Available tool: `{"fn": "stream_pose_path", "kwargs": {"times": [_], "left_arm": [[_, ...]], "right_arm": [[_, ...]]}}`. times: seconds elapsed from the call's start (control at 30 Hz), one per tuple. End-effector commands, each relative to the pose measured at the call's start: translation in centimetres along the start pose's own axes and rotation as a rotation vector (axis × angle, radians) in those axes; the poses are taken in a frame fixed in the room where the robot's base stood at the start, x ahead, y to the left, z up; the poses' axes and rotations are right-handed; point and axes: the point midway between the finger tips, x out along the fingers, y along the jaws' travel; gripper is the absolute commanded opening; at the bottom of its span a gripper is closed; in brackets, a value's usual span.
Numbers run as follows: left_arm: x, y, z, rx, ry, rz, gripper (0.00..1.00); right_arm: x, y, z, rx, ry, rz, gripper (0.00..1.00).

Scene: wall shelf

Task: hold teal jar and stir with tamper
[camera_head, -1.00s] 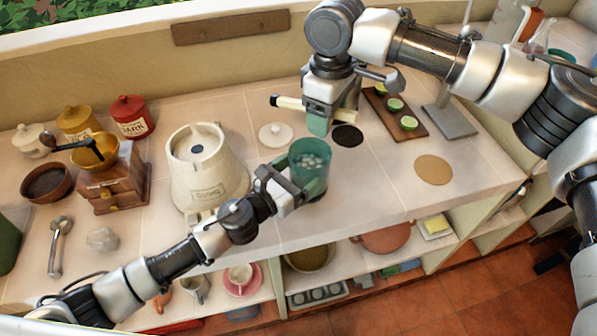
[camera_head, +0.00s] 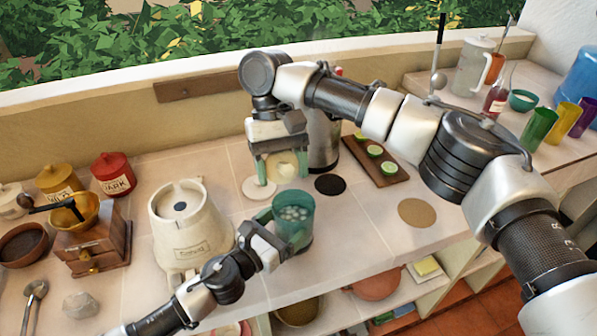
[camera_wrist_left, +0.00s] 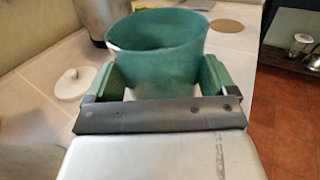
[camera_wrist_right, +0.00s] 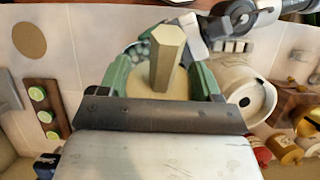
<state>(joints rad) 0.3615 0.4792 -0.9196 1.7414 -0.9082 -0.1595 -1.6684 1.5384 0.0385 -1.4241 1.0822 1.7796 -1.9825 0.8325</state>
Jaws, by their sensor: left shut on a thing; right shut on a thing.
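The teal jar (camera_head: 293,222), open at the top with pale round pieces inside, stands near the counter's front edge. My left gripper (camera_head: 276,220) is shut around its sides; the left wrist view shows the jar (camera_wrist_left: 155,58) upright between the two teal fingers (camera_wrist_left: 155,85). My right gripper (camera_head: 280,168) is above and behind the jar, shut on the pale tamper (camera_head: 286,164). The tamper's far end is hidden.
A white lid (camera_head: 259,187) lies behind the jar, left of a black disc (camera_head: 330,184). A metal canister (camera_head: 323,140) stands behind. A cream machine (camera_head: 188,225) stands left, beside a wooden grinder (camera_head: 92,240). A board with green slices (camera_head: 376,160) lies right. Counter around the tan disc (camera_head: 417,212) is clear.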

Motion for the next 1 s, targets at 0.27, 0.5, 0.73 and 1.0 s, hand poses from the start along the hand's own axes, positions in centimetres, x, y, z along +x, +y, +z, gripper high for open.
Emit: {"fn": "stream_pose_path", "kwargs": {"times": [0.27,0.5,0.73,1.0], "left_arm": [[0.0,0.1,0.0,0.001,0.001,0.002,0.45],[0.0,0.1,0.0,0.001,0.001,0.002,0.45],[0.0,0.0,0.0,0.000,0.001,0.001,0.45],[0.0,0.1,0.0,0.001,0.001,0.001,0.45]], "right_arm": [[-1.6,-0.9,0.4,0.580,-0.378,-0.420,0.40],[-3.7,0.0,0.6,0.926,-0.648,-0.946,0.40],[-5.4,1.8,0.2,0.996,-0.751,-1.230,0.40],[-5.7,2.2,0.1,0.997,-0.761,-1.268,0.40]]}}
